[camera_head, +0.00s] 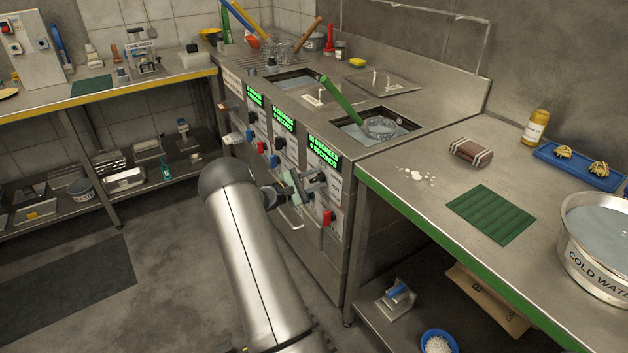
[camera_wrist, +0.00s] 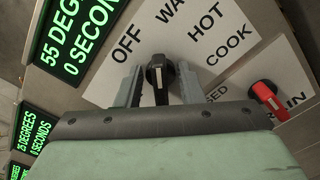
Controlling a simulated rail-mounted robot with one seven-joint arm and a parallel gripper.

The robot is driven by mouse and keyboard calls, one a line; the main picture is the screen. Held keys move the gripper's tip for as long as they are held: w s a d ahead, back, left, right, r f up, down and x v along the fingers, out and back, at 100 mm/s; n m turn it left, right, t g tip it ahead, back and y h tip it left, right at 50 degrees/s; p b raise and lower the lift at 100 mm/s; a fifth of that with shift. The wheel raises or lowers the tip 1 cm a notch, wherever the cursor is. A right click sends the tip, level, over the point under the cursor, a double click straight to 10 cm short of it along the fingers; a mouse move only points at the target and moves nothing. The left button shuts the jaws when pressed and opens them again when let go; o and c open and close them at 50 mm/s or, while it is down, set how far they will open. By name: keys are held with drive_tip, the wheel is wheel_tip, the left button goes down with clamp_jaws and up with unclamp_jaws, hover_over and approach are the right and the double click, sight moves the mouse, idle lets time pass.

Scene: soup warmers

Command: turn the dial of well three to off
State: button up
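My gripper (camera_wrist: 158,85) has one finger on each side of the dial, with narrow gaps visible. In the head view my gripper (camera_head: 303,188) is at the front panel below the nearest green display (camera_head: 325,152), and my gripper largely hides the dial.
A red drain handle (camera_wrist: 268,100) sits right of the dial; it also shows below my gripper in the head view (camera_head: 328,217). Other green displays (camera_head: 284,120) lie farther left along the panel. The green-edged counter (camera_head: 420,240) stands at right. Open floor lies left.

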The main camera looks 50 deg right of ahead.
drive_tip(key=c, duration=0.5)
drive_tip(key=shift+r+n+p, duration=0.15)
drive_tip(key=shift+n+p, duration=0.3)
drive_tip(key=shift+n, duration=0.15)
drive_tip(key=shift+c, duration=0.2)
drive_tip(key=shift+n+p, duration=0.35)
drive_tip(key=shift+n, duration=0.75)
drive_tip(key=shift+w+n+p, duration=0.1)
drive_tip(key=shift+n+p, duration=0.35)
drive_tip(key=shift+n, duration=0.25)
drive_tip(key=shift+n+p, duration=0.35)
drive_tip(key=shift+n, duration=0.75)
